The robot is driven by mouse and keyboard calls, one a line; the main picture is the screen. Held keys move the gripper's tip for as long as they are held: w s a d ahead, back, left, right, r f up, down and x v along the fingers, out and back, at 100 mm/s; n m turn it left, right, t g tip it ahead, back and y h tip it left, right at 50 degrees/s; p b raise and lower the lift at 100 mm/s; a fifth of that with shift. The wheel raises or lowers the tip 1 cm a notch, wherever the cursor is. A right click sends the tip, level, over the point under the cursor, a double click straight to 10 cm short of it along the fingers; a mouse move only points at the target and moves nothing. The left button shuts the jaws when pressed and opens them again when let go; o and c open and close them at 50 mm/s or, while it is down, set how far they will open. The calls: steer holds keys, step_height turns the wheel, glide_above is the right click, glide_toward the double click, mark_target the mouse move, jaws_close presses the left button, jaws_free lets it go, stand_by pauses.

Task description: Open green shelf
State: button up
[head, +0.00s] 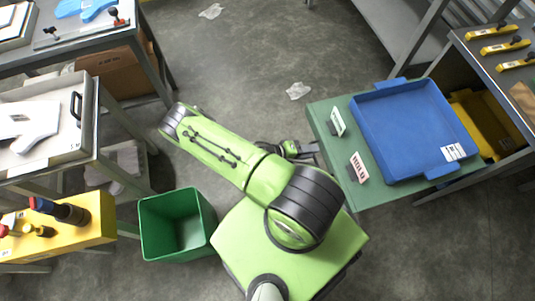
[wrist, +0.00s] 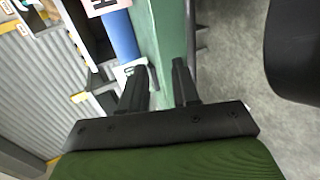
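The green shelf (head: 384,190) juts out from under the workbench on the right in the head view. A blue tray (head: 411,130) lies on it, with two small signs (head: 358,167) standing along its near edge. My gripper (head: 312,150) is just left of that edge, partly hidden by my arm. In the wrist view, my gripper (wrist: 160,88) has its two black fingers apart, with the shelf's green edge (wrist: 174,38) running between and beyond them. Whether either finger touches the shelf I cannot tell.
A yellow tray (head: 483,122) sits under the right workbench (head: 490,68). A green bin (head: 178,225) stands on the floor to my left, near a yellow box (head: 88,222) and grey tables (head: 88,42). The floor (head: 245,60) ahead is mostly clear, with paper scraps (head: 298,91).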

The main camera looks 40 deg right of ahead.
steer(key=a+f+b+v, duration=0.1)
steer(key=f+v, duration=0.2)
steer(key=v, duration=1.1)
steer(key=shift+w+a, duration=0.25)
steer(key=shift+w, duration=0.15)
steer(key=shift+r, duration=0.1)
stand_by(0.7)
